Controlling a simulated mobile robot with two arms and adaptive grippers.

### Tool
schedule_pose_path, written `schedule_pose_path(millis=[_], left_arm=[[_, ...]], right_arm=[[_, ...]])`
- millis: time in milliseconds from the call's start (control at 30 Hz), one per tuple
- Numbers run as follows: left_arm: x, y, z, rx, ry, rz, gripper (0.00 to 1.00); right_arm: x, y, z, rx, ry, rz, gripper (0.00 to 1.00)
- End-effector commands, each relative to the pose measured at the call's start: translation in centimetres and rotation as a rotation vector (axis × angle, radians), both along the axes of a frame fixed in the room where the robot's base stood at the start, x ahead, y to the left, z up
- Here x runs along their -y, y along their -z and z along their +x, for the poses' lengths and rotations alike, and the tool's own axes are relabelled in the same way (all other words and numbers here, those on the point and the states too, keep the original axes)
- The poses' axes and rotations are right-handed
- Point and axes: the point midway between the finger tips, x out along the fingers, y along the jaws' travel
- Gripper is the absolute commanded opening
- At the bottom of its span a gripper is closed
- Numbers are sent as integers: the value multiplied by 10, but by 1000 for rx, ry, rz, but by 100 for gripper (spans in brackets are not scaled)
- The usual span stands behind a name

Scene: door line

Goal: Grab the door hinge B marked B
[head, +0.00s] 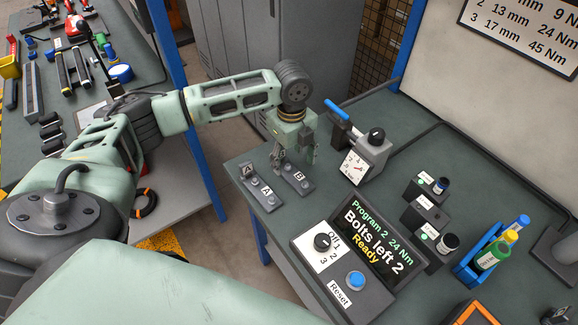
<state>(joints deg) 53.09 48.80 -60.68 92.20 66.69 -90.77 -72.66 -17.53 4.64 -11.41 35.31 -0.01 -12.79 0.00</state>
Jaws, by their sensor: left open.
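Hinge B (299,181), a dark grey plate with a white "B" label, lies on the green-grey bench near its left edge. Hinge A (263,194), similar with "A" labels, lies just to its left. My left gripper (293,161) reaches in from the left and points down over the far end of hinge B. Its fingers are apart, and nothing shows held between them. The fingers partly hide hinge B's far end. I cannot tell whether they touch it. My right gripper is not in view.
A gauge device with a blue handle (343,118) stands right of the gripper. A control box (340,262) with knob, blue button and display sits in front. Socket holders (425,215) and a blue bottle rack (467,268) stand further right. A tool-covered bench (85,110) is at left.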

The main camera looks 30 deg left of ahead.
Motion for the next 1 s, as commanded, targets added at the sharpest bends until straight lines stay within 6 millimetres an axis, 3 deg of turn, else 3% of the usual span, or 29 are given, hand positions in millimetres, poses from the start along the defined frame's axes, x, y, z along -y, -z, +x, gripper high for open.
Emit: schedule_pose_path(millis=[133,300,567,1000], left_arm=[[-3,22,-2,-4,-1,0,61],[-2,41,-1,-1,1,0,61],[-2,43,-1,1,1,0,61],[-3,43,-1,1,1,0,22]], right_arm=[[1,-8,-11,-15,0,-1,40],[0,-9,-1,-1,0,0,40],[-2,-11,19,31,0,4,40],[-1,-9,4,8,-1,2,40]])
